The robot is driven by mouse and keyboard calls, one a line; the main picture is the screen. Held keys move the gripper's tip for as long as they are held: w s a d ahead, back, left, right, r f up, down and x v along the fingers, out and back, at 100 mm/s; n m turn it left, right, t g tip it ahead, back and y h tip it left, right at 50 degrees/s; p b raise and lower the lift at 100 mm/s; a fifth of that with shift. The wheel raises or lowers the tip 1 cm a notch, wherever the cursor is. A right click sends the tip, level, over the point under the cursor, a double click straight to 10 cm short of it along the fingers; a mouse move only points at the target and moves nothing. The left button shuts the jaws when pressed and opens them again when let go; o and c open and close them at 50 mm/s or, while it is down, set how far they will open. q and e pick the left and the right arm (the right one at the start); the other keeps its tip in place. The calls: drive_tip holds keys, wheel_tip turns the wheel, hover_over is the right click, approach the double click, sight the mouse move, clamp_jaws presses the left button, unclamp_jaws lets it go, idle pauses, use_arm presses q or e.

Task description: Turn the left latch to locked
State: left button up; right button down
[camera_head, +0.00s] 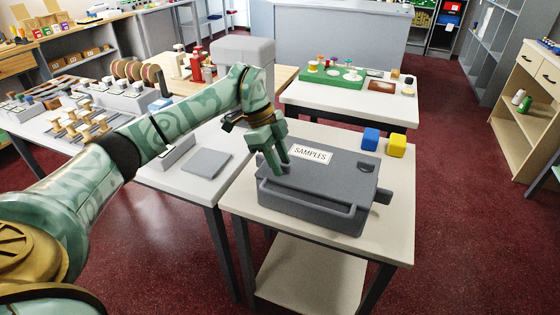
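A dark grey case (335,180) with a white SAMPLES label (311,155) on its lid lies closed on the small pale table (393,223). A bar handle (307,206) runs along its front. A dark grey latch-like tab (382,196) sticks out at the case's right end. My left gripper (278,167) points down at the case's left end, close to or touching it. The left latch cannot be made out there, where my fingers cover the case. Whether the fingers are open or shut is unclear. My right gripper is out of view.
A blue block (370,139) and a yellow block (397,145) stand behind the case. A white table to the left holds a flat grey slab (207,163) and wooden pegs. A table behind bears a green tray (332,74). The small table's right front corner is clear.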

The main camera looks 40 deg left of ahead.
use_arm(q)
clamp_jaws()
